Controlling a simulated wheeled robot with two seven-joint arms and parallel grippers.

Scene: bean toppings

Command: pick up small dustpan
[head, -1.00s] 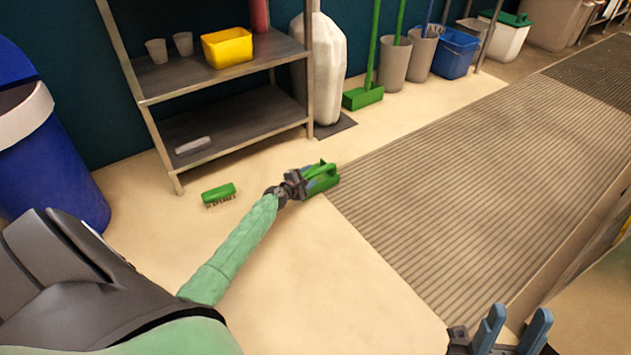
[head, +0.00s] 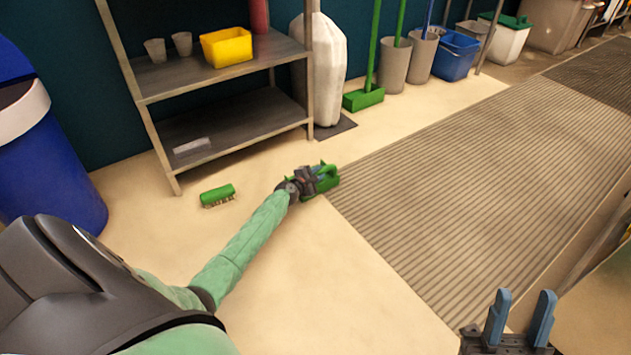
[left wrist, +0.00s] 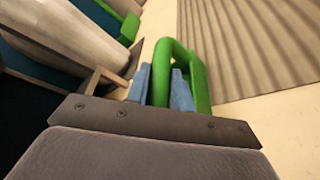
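The small green dustpan (head: 328,182) rests on the floor at the left edge of the ribbed mat, partly hidden by my left gripper (head: 318,178). In the left wrist view, its looped green handle (left wrist: 197,75) stands in front of the hand. My left gripper (left wrist: 160,88) has its two blue fingers close on either side of one bar of the loop, with little or no gap showing. The other bar is outside the right finger. My right gripper (head: 519,318) is open and empty at the bottom right.
A green brush (head: 217,195) lies on the floor left of the dustpan. A metal shelf (head: 215,80) with a yellow bin (head: 227,47) stands behind. A blue barrel (head: 45,165) is at the left. The ribbed mat (head: 470,180) is clear.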

